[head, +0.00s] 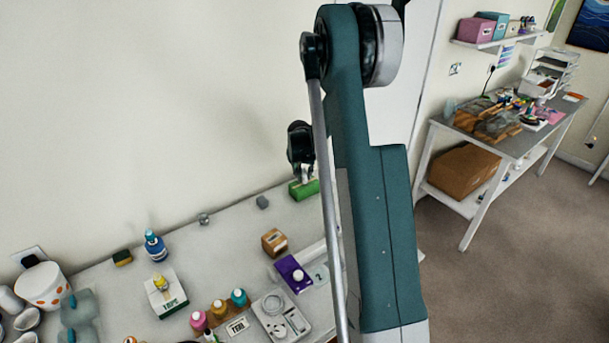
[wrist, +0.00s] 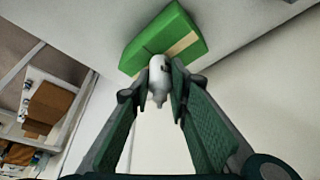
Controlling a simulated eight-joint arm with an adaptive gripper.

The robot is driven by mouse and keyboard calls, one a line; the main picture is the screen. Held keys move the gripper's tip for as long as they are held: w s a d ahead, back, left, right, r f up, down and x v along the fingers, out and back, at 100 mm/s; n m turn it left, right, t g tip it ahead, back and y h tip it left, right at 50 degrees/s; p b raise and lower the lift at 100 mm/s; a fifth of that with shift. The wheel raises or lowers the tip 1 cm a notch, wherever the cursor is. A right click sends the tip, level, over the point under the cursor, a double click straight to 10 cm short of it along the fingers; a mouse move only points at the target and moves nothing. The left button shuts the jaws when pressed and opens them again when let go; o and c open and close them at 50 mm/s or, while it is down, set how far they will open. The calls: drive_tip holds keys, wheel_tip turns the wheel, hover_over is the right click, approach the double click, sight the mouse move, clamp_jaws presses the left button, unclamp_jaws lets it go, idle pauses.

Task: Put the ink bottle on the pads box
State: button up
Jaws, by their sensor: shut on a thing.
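My gripper (head: 304,170) is at the far end of the bench, directly above a green box. In the wrist view my gripper (wrist: 161,75) is shut on a small white bottle with a narrow tip, which I take to be the ink bottle (wrist: 157,88). The green box, probably the pads box (wrist: 180,35), has a pale label and lies just beyond the bottle. It also shows in the head view (head: 304,191), partly hidden by my arm. I cannot tell whether bottle and box touch.
A wooden block (head: 274,242), a purple box (head: 288,269) with a small white-topped item, a tape box (head: 168,297) and a blue bottle (head: 155,246) stand nearer on the bench.

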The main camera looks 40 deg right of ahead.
drive_tip(key=shift+f, duration=0.2)
drive_tip(key=o, duration=0.8)
drive_tip(key=shift+r, duration=0.25)
drive_tip(key=shift+v, duration=5.95)
drive_tip(key=shift+a, duration=0.1)
